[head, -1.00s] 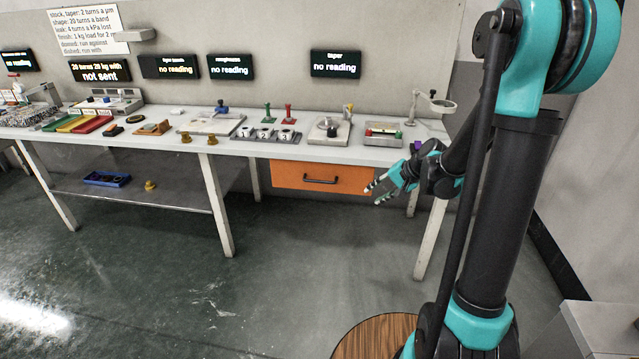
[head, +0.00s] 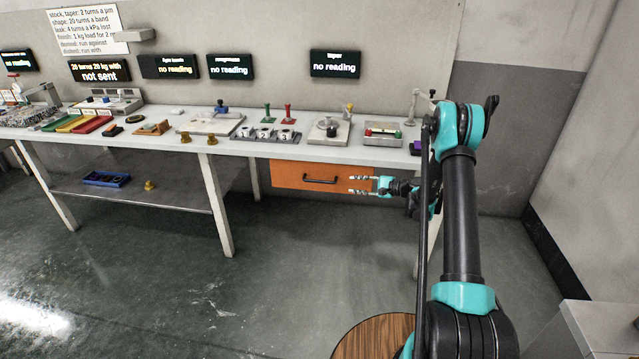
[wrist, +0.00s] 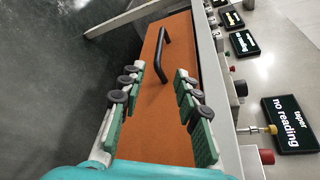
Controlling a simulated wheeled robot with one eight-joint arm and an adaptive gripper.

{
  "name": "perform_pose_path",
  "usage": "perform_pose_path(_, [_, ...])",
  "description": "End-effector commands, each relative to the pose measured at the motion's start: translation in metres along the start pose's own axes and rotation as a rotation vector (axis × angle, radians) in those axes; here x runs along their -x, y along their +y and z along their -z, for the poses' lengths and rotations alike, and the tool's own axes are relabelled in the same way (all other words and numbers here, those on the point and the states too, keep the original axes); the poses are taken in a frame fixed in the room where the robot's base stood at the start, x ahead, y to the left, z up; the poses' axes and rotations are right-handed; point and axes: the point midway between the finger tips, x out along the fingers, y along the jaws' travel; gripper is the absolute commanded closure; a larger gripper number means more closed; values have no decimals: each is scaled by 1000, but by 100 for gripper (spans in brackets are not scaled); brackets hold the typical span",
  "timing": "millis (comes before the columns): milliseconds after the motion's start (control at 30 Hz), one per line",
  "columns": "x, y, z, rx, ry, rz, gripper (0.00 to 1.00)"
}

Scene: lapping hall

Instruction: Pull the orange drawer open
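The orange drawer (head: 287,174) is under the right part of the long bench, and its front looks flush with the bench frame. Its black bar handle (head: 321,180) is at the middle of the front. My gripper (head: 351,185) is to the right of the handle, pointing left toward it, open and empty. In the wrist view the drawer front (wrist: 160,128) runs up the picture between my two open fingers (wrist: 159,88). The handle (wrist: 162,54) is beyond the fingertips, apart from them.
The bench top (head: 360,155) above the drawer bears instruments, including a tray with coloured knobs (head: 383,134). A bench leg (head: 218,205) stands left of the drawer. A round wooden top (head: 372,335) is near my base. The floor before the drawer is clear.

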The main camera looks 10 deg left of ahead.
Motion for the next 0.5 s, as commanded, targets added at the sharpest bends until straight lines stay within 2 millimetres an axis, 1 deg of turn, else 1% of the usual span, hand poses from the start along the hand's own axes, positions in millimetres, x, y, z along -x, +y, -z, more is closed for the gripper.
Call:
perform_pose_path(167, [-13,1,2,-7,-6,6,68])
perform_pose_path(267, [-29,2,1,-6,-7,4,68])
perform_pose_path(500, [-76,1,1,-5,-7,4,68])
